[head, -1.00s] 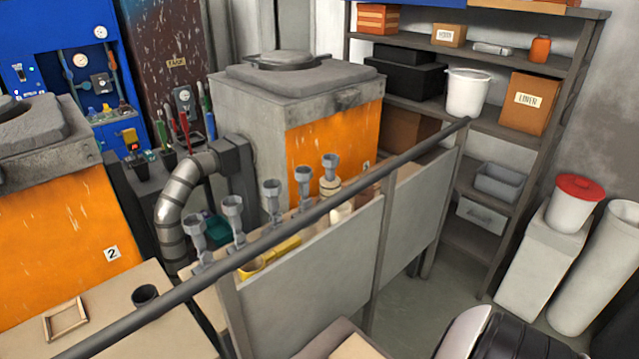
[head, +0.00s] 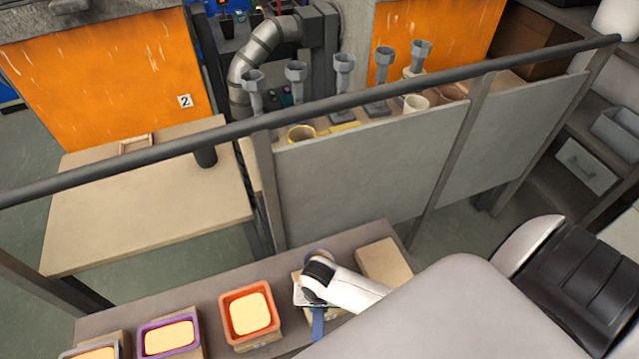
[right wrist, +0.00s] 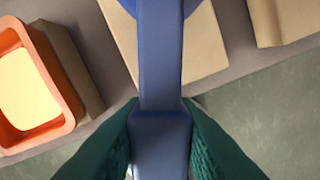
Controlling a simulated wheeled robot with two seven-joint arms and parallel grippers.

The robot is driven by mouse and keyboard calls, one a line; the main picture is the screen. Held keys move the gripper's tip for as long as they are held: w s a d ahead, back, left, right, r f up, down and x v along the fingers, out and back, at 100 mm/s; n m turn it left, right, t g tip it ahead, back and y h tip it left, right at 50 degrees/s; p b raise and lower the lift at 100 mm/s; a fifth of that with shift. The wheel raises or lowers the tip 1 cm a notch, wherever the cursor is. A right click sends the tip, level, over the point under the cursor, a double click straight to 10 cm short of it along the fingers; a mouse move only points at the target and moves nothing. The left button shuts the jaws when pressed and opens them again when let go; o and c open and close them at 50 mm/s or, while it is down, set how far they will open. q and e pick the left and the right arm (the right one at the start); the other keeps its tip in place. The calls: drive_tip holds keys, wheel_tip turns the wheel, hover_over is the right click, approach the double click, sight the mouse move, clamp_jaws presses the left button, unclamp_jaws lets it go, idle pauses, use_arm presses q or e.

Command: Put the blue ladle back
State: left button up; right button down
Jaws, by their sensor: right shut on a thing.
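The blue ladle (head: 318,322) is in my right gripper (head: 312,294), above the grey bench in the head view. In the right wrist view its blue handle (right wrist: 160,60) runs up the middle, and the green-padded fingers (right wrist: 160,140) are shut on it from both sides. Part of the round blue bowl shows at the top of that view, over a tan block (right wrist: 205,55). In the head view my gripper hides much of the ladle. I cannot tell whether the ladle touches the block. My left gripper is not in view.
An orange tray (head: 250,342) with pale yellow filling sits left of the ladle, with a purple tray (head: 140,341) beyond it. A bare tan block (head: 385,262) lies to the right. A grey panel (head: 350,190) with a dark rail (head: 300,116) stands behind the bench.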

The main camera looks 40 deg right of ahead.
wheel_tip(320, 180, down, 4)
drive_tip(key=shift+r, duration=0.25)
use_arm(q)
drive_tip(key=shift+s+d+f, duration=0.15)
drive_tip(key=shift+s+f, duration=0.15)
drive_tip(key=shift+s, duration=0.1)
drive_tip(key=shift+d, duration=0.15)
use_arm(e)
drive_tip(key=shift+f, duration=0.1)
drive_tip(key=c, duration=1.2)
unclamp_jaws()
drive_tip(key=shift+f, duration=0.1)
drive_tip(key=shift+o, duration=0.2)
wheel_tip(320, 180, up, 12)
drive_tip(key=shift+s+r+p, duration=0.15)
drive_tip(key=shift+p, duration=0.45)
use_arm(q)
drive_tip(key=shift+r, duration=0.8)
